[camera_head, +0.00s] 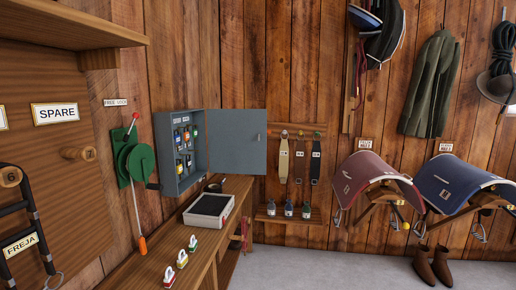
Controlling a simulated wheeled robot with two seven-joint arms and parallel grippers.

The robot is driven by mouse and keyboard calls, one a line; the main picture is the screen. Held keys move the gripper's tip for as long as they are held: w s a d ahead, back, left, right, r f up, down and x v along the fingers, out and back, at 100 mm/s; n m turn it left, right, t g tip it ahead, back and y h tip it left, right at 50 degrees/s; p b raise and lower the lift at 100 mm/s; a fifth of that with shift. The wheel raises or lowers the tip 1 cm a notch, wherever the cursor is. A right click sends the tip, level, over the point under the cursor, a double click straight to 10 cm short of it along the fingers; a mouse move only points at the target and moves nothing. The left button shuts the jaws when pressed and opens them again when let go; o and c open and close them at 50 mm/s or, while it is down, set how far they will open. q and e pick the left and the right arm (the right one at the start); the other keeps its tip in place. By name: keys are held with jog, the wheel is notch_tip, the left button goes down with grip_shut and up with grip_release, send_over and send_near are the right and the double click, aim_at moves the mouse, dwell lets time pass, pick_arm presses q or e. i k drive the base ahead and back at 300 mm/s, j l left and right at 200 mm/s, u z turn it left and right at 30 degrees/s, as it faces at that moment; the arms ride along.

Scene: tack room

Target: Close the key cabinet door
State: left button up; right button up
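The grey key cabinet (172,150) hangs on the wood wall at left of centre, above the bench. Its door (238,142) stands wide open, swung out to the right, with a small handle near its right edge. Several keys with coloured tags (183,140) hang in rows inside the cabinet. Neither of my grippers shows in the head view.
A green reel (138,160) with a red-knobbed lever is left of the cabinet.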

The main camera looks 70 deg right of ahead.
aim_at(234, 147)
jog(key=z, duration=1.55)
jog(key=i+l, duration=0.25)
jog(key=i, duration=0.05)
